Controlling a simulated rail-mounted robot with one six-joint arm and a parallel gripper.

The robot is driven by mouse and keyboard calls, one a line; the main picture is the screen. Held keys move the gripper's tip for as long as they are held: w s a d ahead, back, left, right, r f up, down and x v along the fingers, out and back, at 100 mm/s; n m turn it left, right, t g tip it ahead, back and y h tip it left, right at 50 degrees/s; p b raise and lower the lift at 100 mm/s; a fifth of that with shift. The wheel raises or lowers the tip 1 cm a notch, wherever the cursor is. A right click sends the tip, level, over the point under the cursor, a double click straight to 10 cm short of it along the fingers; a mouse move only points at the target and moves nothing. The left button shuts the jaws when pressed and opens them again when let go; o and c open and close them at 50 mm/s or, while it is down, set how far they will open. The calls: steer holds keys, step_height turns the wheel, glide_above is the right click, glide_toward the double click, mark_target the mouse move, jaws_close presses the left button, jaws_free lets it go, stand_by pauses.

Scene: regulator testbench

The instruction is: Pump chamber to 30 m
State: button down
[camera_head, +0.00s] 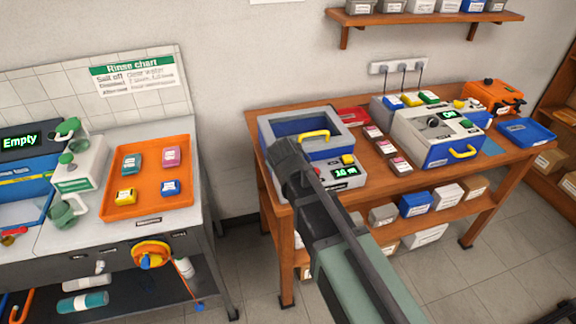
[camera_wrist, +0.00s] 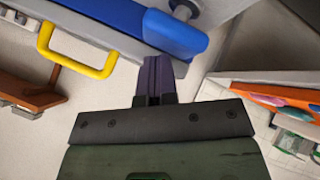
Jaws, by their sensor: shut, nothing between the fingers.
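The chamber (camera_head: 268,133) is a grey and blue box with a yellow handle (camera_head: 314,135), at the left end of the wooden bench. Its front panel has a lit green display (camera_head: 345,172) that seems to read about 3.0 m; the decimal point is hard to tell. A yellow button (camera_head: 347,159) sits above the display. My gripper (camera_head: 284,150) is at the chamber's front left, hiding that corner. In the wrist view my gripper (camera_wrist: 156,68) is shut and empty, its tips by a blue rounded block (camera_wrist: 174,34) with a grey round part (camera_wrist: 186,8). Contact cannot be told.
A second grey and blue device (camera_head: 440,135) with a dial stands at the bench's right. Small blocks (camera_head: 386,147) and a red item (camera_head: 349,116) lie between. An orange tray (camera_head: 151,200) is on the left counter. A wall shelf (camera_head: 430,19) hangs above the bench.

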steer(key=shift+f+b, duration=0.75)
steer(key=shift+f, duration=0.05)
stand_by(0.4)
steer(key=shift+r, duration=0.2)
steer(key=shift+r+p, duration=1.55)
steer(key=shift+p, duration=0.2)
step_height(320, 180, up, 5)
steer(key=p, duration=0.5)
stand_by(2.7)
step_height(320, 180, up, 4)
steer(key=p, duration=0.4)
step_height(320, 180, down, 9)
steer(key=b, duration=0.9)
